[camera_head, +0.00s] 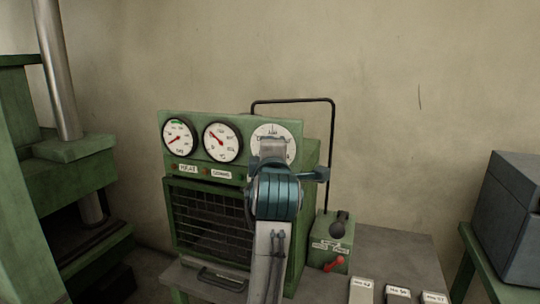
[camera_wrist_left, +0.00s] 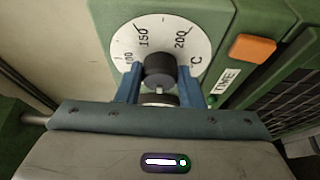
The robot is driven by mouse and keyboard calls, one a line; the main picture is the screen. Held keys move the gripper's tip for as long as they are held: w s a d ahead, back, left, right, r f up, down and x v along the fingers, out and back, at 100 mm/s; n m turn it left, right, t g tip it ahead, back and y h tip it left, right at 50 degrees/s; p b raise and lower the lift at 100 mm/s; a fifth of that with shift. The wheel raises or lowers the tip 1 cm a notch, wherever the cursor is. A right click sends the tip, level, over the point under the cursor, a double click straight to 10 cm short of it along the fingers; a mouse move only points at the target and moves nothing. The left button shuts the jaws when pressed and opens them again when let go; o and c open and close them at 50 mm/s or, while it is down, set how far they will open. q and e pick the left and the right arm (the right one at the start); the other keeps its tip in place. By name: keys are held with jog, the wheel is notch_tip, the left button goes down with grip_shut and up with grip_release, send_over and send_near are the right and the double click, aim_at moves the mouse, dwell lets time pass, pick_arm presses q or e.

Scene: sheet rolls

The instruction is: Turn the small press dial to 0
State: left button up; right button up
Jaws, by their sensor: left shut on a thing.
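The small press dial (camera_head: 270,131) is the rightmost white round face on the green control box. In the left wrist view the dial face (camera_wrist_left: 117,38) shows 100, 150, 200 and °C around a black knob (camera_wrist_left: 160,69). The 0 mark is not visible there. My left gripper (camera_head: 272,160) is in front of the dial and hides its lower part and knob in the head view. In the left wrist view its blue fingers (camera_wrist_left: 160,80) are on either side of the knob and shut on it. I cannot tell where the knob points. My right gripper is not in view.
Two round gauges (camera_head: 221,142) sit left of the dial, above a dark grille (camera_head: 212,222). A box with a black and a red lever (camera_head: 334,263) stands to the right. An orange button (camera_wrist_left: 252,47) is near the dial. A large green press (camera_head: 75,165) is at left.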

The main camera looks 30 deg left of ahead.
pick_arm(q)
jog(key=n, duration=0.2)
jog(key=n+g+h, duration=0.1)
jog(key=n, duration=0.1)
jog(key=shift+r+n+g+h, duration=0.1)
jog(key=shift+n+g+h, duration=0.2)
jog(key=shift+n, duration=0.1)
dwell(0.4)
jog(key=o, duration=1)
jog(key=b+v, duration=0.1)
jog(key=v, duration=0.9)
jog(key=shift+s+b, duration=0.4)
